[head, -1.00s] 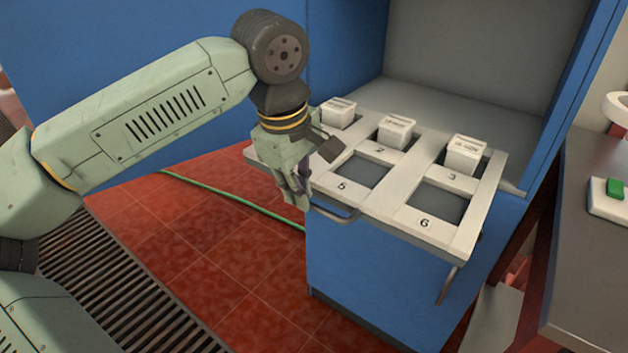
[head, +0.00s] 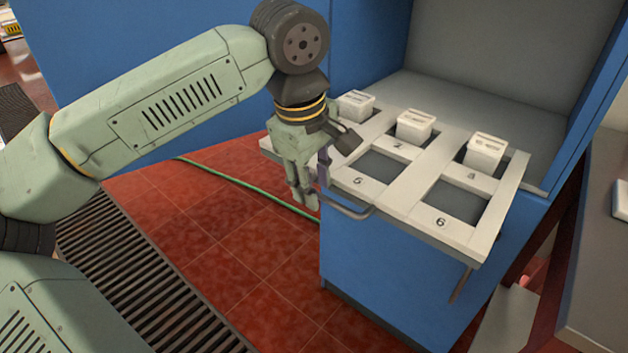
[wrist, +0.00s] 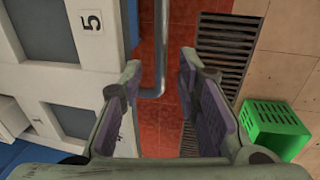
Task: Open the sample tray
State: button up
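The sample tray (head: 405,205) is a pale, flat frame with numbered square openings. It sticks out of the blue cabinet in the head view, and its left side shows in the wrist view (wrist: 95,80). A grey bar handle (head: 350,211) runs along its front edge; in the wrist view the handle (wrist: 160,50) passes near the left fingertip, in the gap as seen from the camera. My gripper (head: 306,200) points down just left of the handle. Its fingers (wrist: 160,68) stand apart with nothing clasped between them. Whether a finger touches the handle is unclear.
White blocks sit in the back row of the tray, such as one (head: 485,152) at slot 3. The blue cabinet (head: 385,270) stands below. A green hose (head: 235,182) lies on the red floor. A green crate (wrist: 275,128) stands right in the wrist view.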

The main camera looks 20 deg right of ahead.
jog(key=shift+r, duration=0.1)
notch_tip(320, 180, up, 12)
jog(key=s+a, duration=0.1)
jog(key=a, duration=0.1)
jog(key=shift+f, duration=0.2)
jog(key=shift+s+d, duration=0.1)
jog(key=shift+d, duration=0.05)
